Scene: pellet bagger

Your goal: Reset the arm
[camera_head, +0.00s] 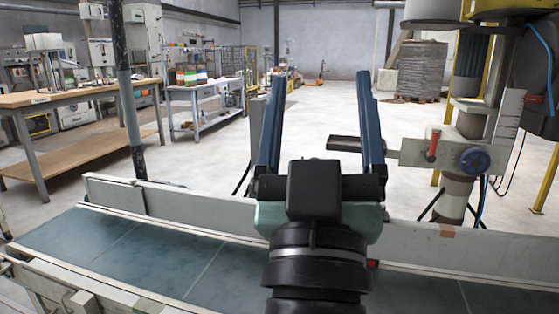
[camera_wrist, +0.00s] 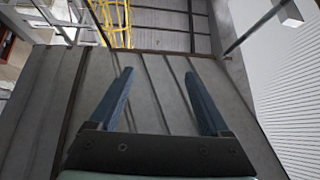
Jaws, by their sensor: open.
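My gripper (camera_head: 317,108) is in the middle of the head view, raised above the conveyor. Its two blue fingers stand wide apart and point up and away, with nothing between them. My black wrist is below them. In the wrist view my gripper (camera_wrist: 158,95) also shows its two fingers apart and empty, in front of a grey ribbed surface (camera_wrist: 165,80). No object is held.
A conveyor (camera_head: 130,248) with a dark green belt and pale side rails runs across the front. A machine (camera_head: 470,155) with a blue knob and red lever stands right. A wooden workbench (camera_head: 75,95) is at left, a stacked pallet (camera_head: 422,70) behind. Open floor lies beyond the conveyor.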

